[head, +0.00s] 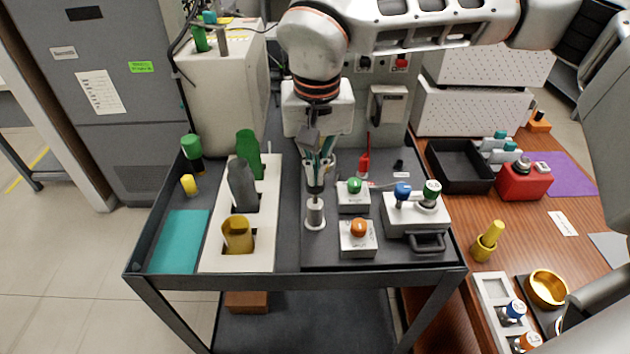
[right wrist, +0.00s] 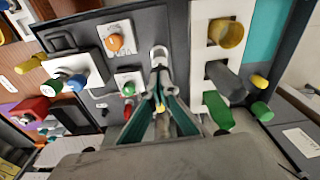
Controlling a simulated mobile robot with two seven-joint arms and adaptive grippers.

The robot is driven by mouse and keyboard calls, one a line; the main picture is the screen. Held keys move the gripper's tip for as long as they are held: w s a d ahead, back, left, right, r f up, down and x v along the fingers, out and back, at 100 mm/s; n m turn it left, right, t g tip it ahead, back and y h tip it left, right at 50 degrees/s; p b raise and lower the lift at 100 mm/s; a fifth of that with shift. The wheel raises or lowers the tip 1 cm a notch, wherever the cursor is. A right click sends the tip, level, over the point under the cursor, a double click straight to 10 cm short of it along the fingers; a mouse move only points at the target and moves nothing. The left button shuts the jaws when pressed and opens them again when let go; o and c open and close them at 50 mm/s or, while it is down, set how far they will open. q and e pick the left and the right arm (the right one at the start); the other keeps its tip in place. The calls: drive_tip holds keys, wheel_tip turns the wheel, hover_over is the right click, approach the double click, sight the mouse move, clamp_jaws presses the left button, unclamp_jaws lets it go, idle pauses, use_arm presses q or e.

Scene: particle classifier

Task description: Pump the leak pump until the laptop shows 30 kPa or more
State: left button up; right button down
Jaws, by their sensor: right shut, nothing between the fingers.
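My right gripper (head: 315,188) reaches down from the top over the cart, its teal-lined fingers shut with nothing held. Just below its tips stands a small grey metal post with a round foot (head: 315,215), which may be the leak pump; no label on it is readable. In the right wrist view, my gripper's fingertips (right wrist: 162,103) come together close to this grey post (right wrist: 159,55). I cannot tell whether they touch it. I cannot make out a laptop screen or any pressure reading. My left gripper is not in view.
On the cart, boxes with a green knob (head: 353,197) and an orange knob (head: 358,240) stand right of the post. A white rack (head: 213,250) with several bottles stands left. A wooden table (head: 470,205) with a black tray (head: 460,185) adjoins at right.

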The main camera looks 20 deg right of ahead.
sight(316, 189)
drive_tip(key=shift+f+b, duration=0.6)
drive_tip(key=shift+f, duration=1.3)
drive_tip(key=shift+r, duration=0.1)
drive_tip(key=shift+s+r, duration=0.15)
drive_tip(key=shift+s, duration=0.15)
drive_tip(key=shift+s+a+r+p, duration=0.15)
drive_tip(key=shift+s+p, duration=0.25)
drive_tip(key=shift+s, duration=0.2)
drive_tip(key=shift+s+a+r+p, duration=0.15)
drive_tip(key=shift+s+p, duration=0.2)
drive_tip(key=shift+s, duration=0.25)
drive_tip(key=shift+w, duration=0.1)
